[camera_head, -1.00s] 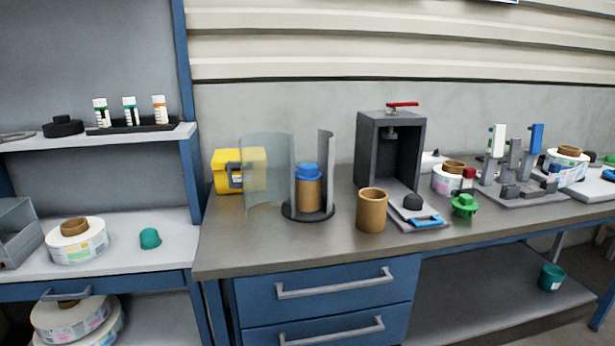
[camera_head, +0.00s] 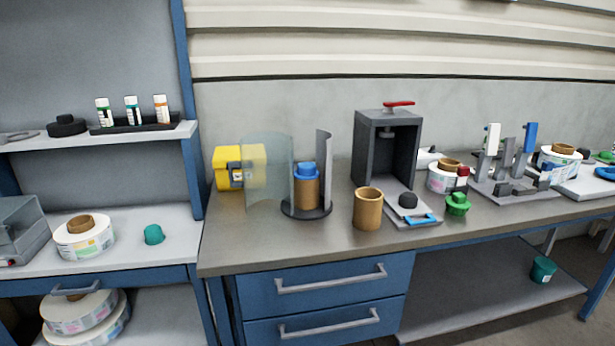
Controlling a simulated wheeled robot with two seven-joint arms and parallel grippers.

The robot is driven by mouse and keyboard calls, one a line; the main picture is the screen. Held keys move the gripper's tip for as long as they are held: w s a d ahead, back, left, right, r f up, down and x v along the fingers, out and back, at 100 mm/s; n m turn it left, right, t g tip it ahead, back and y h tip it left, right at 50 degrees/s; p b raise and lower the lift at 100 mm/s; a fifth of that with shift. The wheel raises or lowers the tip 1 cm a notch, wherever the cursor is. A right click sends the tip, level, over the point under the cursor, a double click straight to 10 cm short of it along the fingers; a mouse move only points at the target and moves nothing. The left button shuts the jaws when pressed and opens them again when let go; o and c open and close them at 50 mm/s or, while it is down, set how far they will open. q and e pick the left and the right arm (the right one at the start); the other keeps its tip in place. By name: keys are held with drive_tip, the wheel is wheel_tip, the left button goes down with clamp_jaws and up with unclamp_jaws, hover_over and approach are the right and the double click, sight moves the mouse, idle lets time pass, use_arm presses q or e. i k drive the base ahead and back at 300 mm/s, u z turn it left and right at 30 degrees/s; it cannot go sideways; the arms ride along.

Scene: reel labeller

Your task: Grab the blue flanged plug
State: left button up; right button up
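The blue flanged plug (camera_head: 306,171) sits on top of a brown cardboard core (camera_head: 306,193). The core stands upright on a round dark base (camera_head: 306,212) on the workbench. A curved translucent shield (camera_head: 266,168) stands on the left of the core, and a curved grey panel (camera_head: 324,165) rises behind it on the right. The front of the plug is in plain sight between them. Neither of my grippers is in view.
An open brown core (camera_head: 367,210) stands right of the base, before a dark press (camera_head: 387,150) with a red handle. A green flanged plug (camera_head: 457,204) lies farther right. A yellow box (camera_head: 238,168) is behind the shield. The bench's front left surface (camera_head: 250,245) is clear.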

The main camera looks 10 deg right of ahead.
sight(306, 170)
drive_tip(key=u, duration=0.15)
drive_tip(key=k, duration=0.35)
drive_tip(key=z, duration=0.95)
drive_tip(key=i, duration=0.8)
drive_tip(key=u, duration=0.6)
drive_tip(key=i, duration=0.65)
drive_tip(key=u, duration=0.7)
